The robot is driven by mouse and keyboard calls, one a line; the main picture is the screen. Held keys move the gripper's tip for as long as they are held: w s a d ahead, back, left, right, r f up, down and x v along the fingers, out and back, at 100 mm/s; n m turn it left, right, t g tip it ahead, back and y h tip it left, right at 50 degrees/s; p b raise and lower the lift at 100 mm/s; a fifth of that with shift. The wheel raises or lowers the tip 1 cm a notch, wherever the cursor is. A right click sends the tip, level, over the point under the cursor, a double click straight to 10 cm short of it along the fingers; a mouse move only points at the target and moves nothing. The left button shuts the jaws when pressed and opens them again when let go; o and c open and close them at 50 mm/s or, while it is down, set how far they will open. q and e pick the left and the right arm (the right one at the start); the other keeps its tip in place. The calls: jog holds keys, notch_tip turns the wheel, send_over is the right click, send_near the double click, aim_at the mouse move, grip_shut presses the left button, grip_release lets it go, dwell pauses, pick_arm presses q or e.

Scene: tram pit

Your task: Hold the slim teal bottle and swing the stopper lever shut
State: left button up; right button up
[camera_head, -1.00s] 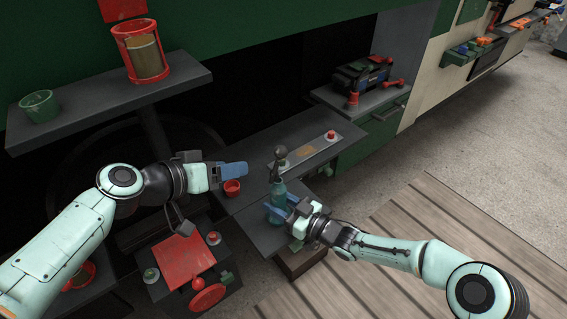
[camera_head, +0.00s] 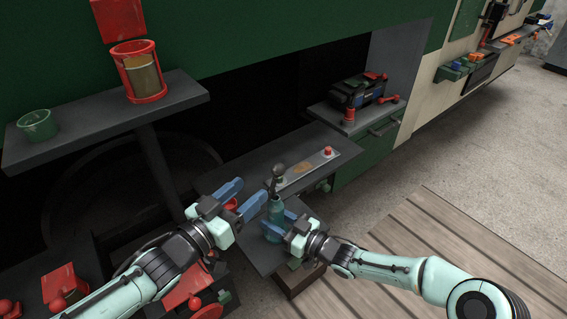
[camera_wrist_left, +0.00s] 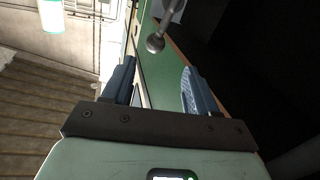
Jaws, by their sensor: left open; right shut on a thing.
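The slim teal bottle (camera_head: 275,211) stands upright on the grey bench in the head view. A grey ball-ended stopper lever (camera_head: 278,171) rises above its neck; its ball end also shows in the left wrist view (camera_wrist_left: 155,43), beyond the fingers. My right gripper (camera_head: 277,224) is shut on the bottle's body, blue fingers around it. My left gripper (camera_head: 255,191) is open and empty, left of the bottle's neck, with its fingers pointing toward the lever and not touching it. The bottle itself is not clear in the wrist view.
A red cup (camera_head: 231,204) is partly hidden behind my left gripper. A shelf (camera_head: 110,118) at upper left carries a green cup (camera_head: 37,125) and a red-framed jar (camera_head: 139,72). A toolbox (camera_head: 358,88) stands at the back.

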aim_at(276, 170)
pick_arm(q)
jog(key=x, duration=1.2)
jog(key=shift+s+d, duration=0.25)
jog(key=shift+d, duration=0.05)
jog(key=shift+f, duration=0.1)
grip_shut()
